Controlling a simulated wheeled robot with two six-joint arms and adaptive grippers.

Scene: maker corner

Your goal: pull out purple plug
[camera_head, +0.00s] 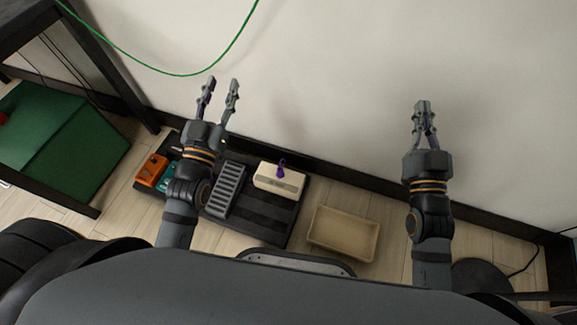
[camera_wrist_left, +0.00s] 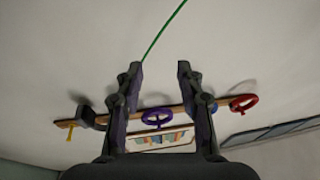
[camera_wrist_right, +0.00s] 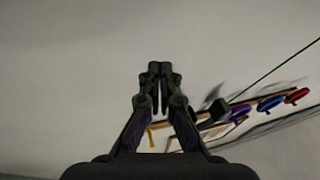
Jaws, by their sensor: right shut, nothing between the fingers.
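The purple plug (camera_head: 281,170) stands upright in the top of a cream block (camera_head: 278,183) in the head view. The block sits on a dark board (camera_head: 262,226) low by the wall. My left gripper (camera_head: 220,84) is open and empty, up and to the left of the plug, apart from it. It also shows open in the left wrist view (camera_wrist_left: 160,68). My right gripper (camera_head: 423,104) is shut and empty, well to the right of the plug. It also shows shut in the right wrist view (camera_wrist_right: 160,68). Neither wrist view clearly shows the plug.
The board also carries a grey slotted block (camera_head: 227,190) and an orange block (camera_head: 152,170). A tan tray (camera_head: 343,233) lies right of the board, empty. A green cord (camera_head: 180,75) hangs above. A rail with a purple ring (camera_wrist_left: 158,118) and a red ring (camera_wrist_left: 243,103) is on a wall.

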